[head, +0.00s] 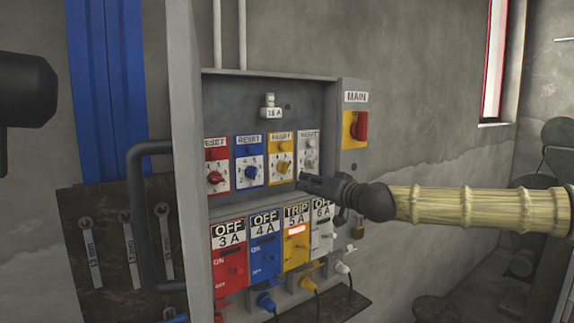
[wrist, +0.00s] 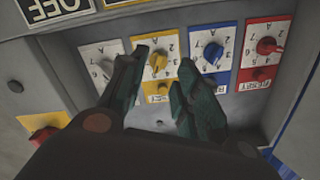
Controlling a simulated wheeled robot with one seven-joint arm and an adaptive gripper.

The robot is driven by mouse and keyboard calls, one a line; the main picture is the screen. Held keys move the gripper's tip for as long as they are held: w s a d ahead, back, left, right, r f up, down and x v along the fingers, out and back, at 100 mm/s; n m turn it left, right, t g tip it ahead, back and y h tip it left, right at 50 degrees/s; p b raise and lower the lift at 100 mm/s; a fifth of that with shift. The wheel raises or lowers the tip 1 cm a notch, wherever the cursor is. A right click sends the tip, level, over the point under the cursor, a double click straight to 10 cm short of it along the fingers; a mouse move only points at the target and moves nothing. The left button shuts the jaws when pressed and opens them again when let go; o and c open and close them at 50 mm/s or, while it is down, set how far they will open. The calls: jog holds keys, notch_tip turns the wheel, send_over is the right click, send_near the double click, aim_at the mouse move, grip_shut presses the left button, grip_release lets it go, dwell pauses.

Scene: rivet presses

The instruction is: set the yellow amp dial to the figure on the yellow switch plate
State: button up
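The yellow amp dial (head: 283,167) is on a white, number-marked plate under a yellow RESET label, third in the row of dials. It also shows in the wrist view (wrist: 157,64), where the picture is upside down. Its pointer setting is too small to read surely. The yellow switch plate (head: 296,246) below reads TRIP and 5 A, with a lit red-orange window. My gripper (head: 305,181) is just right of and below the dial in the head view. In the wrist view my gripper (wrist: 164,60) is open, its two fingers apart either side of the dial; contact cannot be told.
Red (head: 215,177), blue (head: 252,171) and white (head: 310,159) dials flank the yellow one. A red MAIN switch (head: 360,126) is at the right. A dark handle bar (head: 136,220) stands out at the left. Plugs and cables hang below the switches.

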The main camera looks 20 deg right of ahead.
aim_at(289, 165)
jog(key=shift+t, duration=0.3)
jog(key=shift+w+a+r+p, duration=0.35)
jog(key=shift+w+r+p, duration=0.2)
jog(key=shift+w, duration=1.1)
jog(key=shift+w+a+r+p, duration=0.4)
jog(key=shift+w+r+p, duration=0.15)
jog(key=shift+w, duration=1.15)
jog(key=shift+w+a+r+p, duration=0.35)
jog(key=shift+w+r+p, duration=0.2)
jog(key=shift+w, duration=1.1)
grip_shut()
